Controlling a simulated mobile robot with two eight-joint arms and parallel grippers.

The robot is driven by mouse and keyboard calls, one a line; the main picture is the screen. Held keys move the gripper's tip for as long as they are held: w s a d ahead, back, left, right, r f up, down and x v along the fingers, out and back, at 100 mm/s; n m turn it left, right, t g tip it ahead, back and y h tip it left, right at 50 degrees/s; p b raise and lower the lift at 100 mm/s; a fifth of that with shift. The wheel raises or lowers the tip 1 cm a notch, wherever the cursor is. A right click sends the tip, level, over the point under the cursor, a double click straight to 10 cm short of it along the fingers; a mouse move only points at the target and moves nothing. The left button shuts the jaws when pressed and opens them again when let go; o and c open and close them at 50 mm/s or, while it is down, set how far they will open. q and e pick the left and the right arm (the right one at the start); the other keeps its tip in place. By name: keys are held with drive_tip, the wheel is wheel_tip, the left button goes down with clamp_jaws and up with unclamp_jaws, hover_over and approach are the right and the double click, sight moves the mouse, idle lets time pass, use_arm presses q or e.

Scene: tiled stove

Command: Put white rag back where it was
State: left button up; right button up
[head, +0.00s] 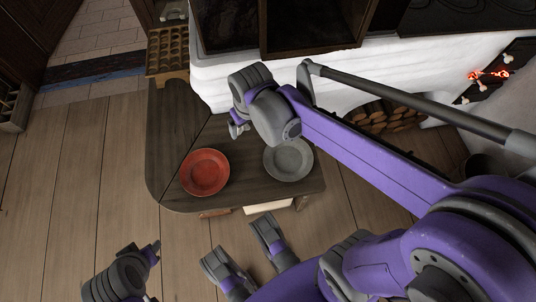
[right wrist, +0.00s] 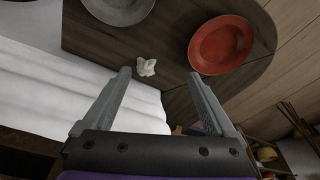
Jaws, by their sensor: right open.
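The white rag (right wrist: 146,67) is a small crumpled cloth lying on the dark wooden table (head: 240,195). In the right wrist view it lies ahead of and between the spread fingers of my right gripper (right wrist: 158,75), and they do not touch it. In the head view the rag cannot be made out; my right gripper (head: 238,129) is over the table's far part there, behind the plates. The right gripper is open and empty. My left gripper (head: 152,251) is low at the bottom left, and its jaw opening cannot be made out.
A red plate (head: 204,172) and a grey plate (head: 288,159) stand on the table. The white stove wall (head: 208,78) borders the table's far side, with firewood (head: 385,115) in a niche. A wooden rack with round hollows (head: 167,50) stands behind. The floor at left is clear.

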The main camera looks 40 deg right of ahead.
drive_tip(key=s+a+f+t, duration=0.2)
drive_tip(key=s, duration=1.1)
drive_tip(key=shift+c, duration=0.3)
